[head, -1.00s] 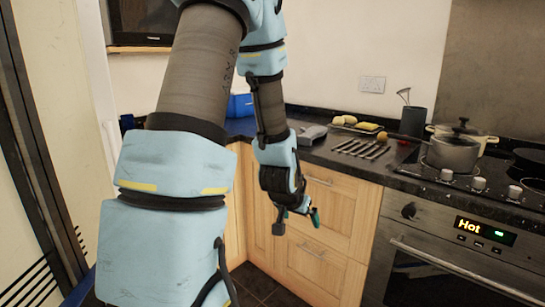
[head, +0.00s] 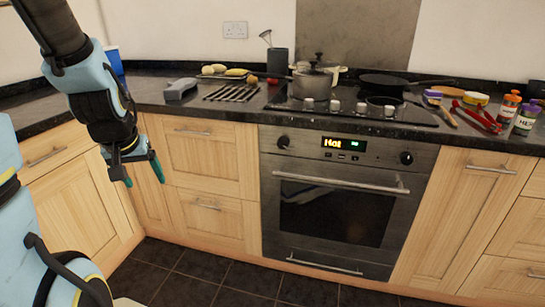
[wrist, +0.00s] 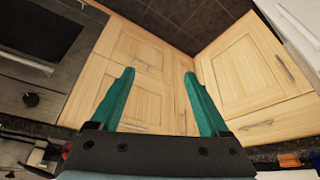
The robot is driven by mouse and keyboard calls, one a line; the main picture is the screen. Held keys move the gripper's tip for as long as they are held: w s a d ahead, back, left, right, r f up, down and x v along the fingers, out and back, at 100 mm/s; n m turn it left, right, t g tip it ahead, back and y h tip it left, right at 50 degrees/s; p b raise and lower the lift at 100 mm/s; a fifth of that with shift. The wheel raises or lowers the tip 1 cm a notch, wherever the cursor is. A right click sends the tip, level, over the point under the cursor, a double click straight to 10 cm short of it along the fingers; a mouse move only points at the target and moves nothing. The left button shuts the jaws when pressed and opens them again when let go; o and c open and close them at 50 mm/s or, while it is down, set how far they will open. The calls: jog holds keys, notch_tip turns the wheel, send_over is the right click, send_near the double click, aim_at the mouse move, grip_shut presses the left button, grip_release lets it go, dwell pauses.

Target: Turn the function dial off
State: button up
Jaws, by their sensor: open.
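The oven (head: 335,215) is built in under the hob, with a steel control panel. One black dial (head: 283,142) is at the panel's left and another dial (head: 406,158) at its right; I cannot read a label telling which is the function dial. The lit display (head: 345,144) between them reads "Hot". In the wrist view one dial (wrist: 31,99) shows at the left. My gripper (head: 143,175) is open and empty, with teal fingers, in front of the cupboards left of the oven. It is apart from both dials. The wrist view shows its fingers (wrist: 158,76) spread, nothing between them.
The oven handle (head: 340,182) sticks out below the panel. Several hob knobs (head: 335,105) stand along the worktop's front. A pot (head: 312,82) and a pan (head: 382,84) are on the hob. Bottles (head: 508,105) stand at the right. The floor (head: 215,280) before the oven looks clear.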

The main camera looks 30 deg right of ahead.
jog(key=w+d+f+m+t+h+b, duration=0.25)
jog(key=w+d+f+b, duration=0.35)
jog(key=d, duration=0.4)
jog(key=m+t+h+b, duration=0.1)
jog(key=t+h+b, duration=0.95)
jog(key=b, duration=0.75)
send_near(282, 145)
jog(key=x, duration=0.8)
jog(key=shift+s+d, duration=0.1)
jog(key=shift+c, duration=0.2)
grip_shut()
